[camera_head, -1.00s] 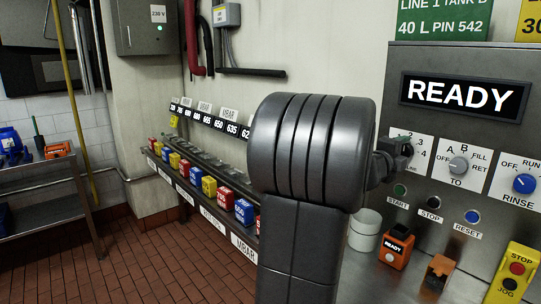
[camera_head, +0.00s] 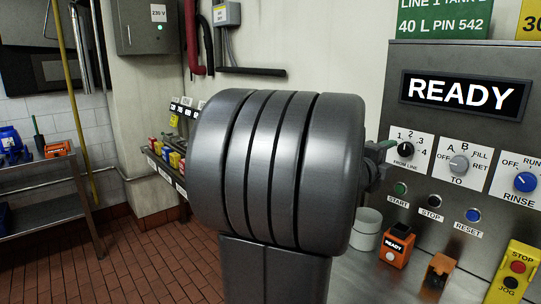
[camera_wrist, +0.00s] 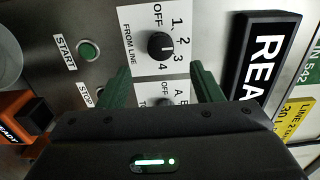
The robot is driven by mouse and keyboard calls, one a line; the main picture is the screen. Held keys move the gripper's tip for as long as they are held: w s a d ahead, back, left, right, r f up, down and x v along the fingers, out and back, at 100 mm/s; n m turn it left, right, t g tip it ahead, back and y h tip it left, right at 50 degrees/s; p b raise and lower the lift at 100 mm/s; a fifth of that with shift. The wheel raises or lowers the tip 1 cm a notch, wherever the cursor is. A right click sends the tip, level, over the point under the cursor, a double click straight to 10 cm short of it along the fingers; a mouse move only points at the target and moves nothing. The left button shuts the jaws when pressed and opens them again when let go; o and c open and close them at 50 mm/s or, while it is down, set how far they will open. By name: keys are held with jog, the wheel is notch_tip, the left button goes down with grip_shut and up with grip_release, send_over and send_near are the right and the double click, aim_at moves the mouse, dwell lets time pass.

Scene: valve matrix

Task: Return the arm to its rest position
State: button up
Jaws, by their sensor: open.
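My gripper (camera_wrist: 161,82) is open in the wrist view, with two green fingers apart and nothing between them. The black FROM LINE knob (camera_wrist: 161,45) lies beyond the fingertips, apart from them, on a white plate numbered 1 to 4. In the head view, my thick grey arm link fills the middle and hides most of my gripper; a bit of green finger shows by the FROM LINE knob (camera_head: 405,150). The steel control panel (camera_head: 455,130) stands at the right with a lit READY display (camera_head: 461,95).
The panel also carries the TO knob (camera_head: 459,164), the blue RINSE knob (camera_head: 525,182) and push buttons. An orange READY box (camera_head: 397,246), a white tub (camera_head: 365,229) and a yellow STOP/JOG box (camera_head: 515,270) stand below. A steel bench (camera_head: 65,215) is at the left; floor between is clear.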

aim_at(403, 150)
jog(key=v, duration=0.5)
jog(key=x, duration=1.3)
jog(key=shift+w+d, duration=0.1)
jog(key=shift+d, duration=0.15)
jog(key=shift+w+r+n+p, duration=0.1)
jog(key=shift+w+n+p, duration=0.05)
jog(key=shift+n+p, duration=0.7)
jog(key=shift+n, duration=1.65)
jog(key=n+p, duration=0.1)
jog(key=n, duration=0.2)
jog(key=shift+n, duration=0.4)
jog(key=n, duration=0.4)
jog(key=shift+s+p, duration=0.2)
jog(key=shift+p, duration=0.2)
jog(key=n, duration=0.4)
jog(key=shift+n, duration=0.3)
